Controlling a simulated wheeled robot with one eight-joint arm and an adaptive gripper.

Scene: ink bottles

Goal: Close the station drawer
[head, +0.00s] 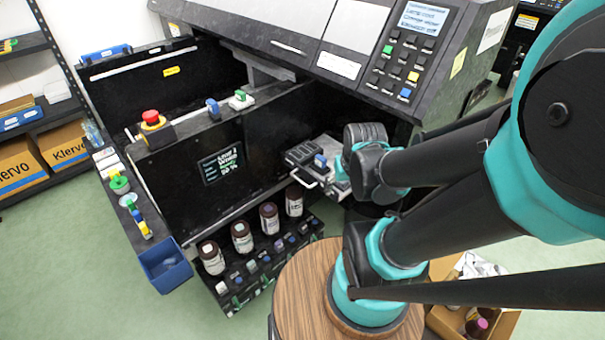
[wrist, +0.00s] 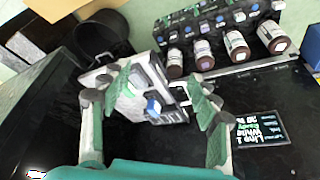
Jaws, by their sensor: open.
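The station drawer (head: 316,174) sticks out of the dark station front, to the right of the small screen. It has a pale handle at its front and small dark, grey and blue parts on top. In the wrist view the drawer (wrist: 152,100) lies between my fingers, tilted in the picture. My gripper (head: 345,168) is at the drawer's right side in the head view and hides part of it. In the wrist view my gripper (wrist: 155,100) has its fingers spread apart, with nothing clearly held. I cannot tell whether a finger touches the drawer.
Several brown bottles (head: 242,237) stand on a low rack below the drawer. A red emergency button (head: 151,118) sits on the station's ledge. A blue bin (head: 165,267) hangs at the left corner. A round wooden top (head: 300,290) lies beneath my arm. Green floor is open at left.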

